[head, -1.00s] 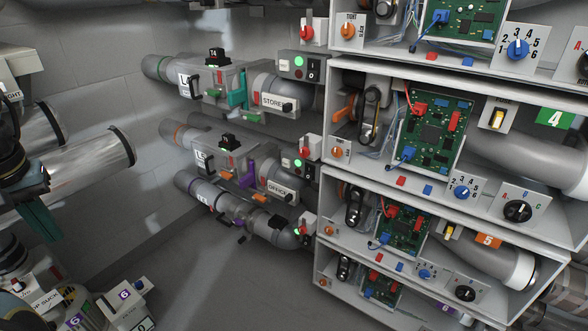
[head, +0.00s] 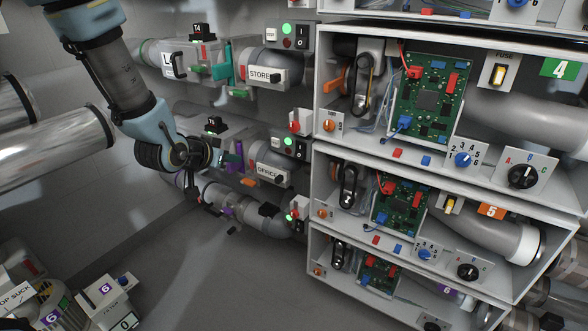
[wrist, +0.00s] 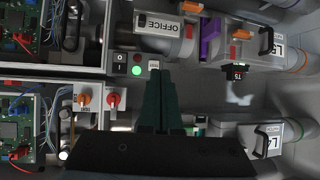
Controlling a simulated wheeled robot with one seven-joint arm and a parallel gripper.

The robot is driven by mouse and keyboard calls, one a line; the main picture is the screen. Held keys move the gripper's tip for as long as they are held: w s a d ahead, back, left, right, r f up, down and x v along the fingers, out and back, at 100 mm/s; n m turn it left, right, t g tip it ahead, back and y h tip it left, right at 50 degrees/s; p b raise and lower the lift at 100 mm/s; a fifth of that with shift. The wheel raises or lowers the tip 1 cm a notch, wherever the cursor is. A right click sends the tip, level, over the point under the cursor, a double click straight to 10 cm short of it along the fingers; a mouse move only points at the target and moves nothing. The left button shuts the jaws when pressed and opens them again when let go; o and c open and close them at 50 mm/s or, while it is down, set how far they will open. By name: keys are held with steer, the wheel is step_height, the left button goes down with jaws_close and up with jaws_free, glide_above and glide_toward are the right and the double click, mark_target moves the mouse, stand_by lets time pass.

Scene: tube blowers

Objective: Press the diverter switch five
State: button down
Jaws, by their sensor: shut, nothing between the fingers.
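The diverter switch five, a small black box labelled T5 (head: 213,125), sits above the pipe fitting of the OFFICE line in the head view. In the wrist view the T5 switch (wrist: 237,71) appears upside down, right of the fingers. My gripper (head: 234,152) has dark green fingers and hangs in front of that line, just right of and below the switch in the picture. In the wrist view my gripper (wrist: 158,73) is shut and empty, its tips over the edge of the OFFICE panel. The tips look apart from the switch; their depth is unclear.
The OFFICE panel (wrist: 130,64) has a green light and a black rocker. A red knob (wrist: 113,98) is close to the fingers. A purple lever (wrist: 210,37) stands near T5. The T4 switch (head: 201,29) is on the STORES line above. Shelves with circuit boards (head: 432,95) fill the right side.

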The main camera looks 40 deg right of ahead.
mark_target(299, 156)
steer(key=s+d+m+g+h, duration=0.1)
steer(key=s+d+h, duration=0.1)
steer(key=s+d, duration=0.3)
steer(key=shift+s+d+f+m+h+b, duration=0.2)
steer(key=shift+d+f+m+h+b, duration=0.2)
steer(key=shift+d, duration=0.4)
steer(key=p+x, duration=0.2)
steer(key=x, duration=1.1)
steer(key=shift+s+d+f+p, duration=0.1)
steer(key=shift+d+f+p, duration=0.15)
steer(key=shift+f+p, duration=0.05)
steer(key=shift+d+f, duration=0.1)
steer(key=shift+d, duration=0.1)
steer(key=shift+f, duration=0.1)
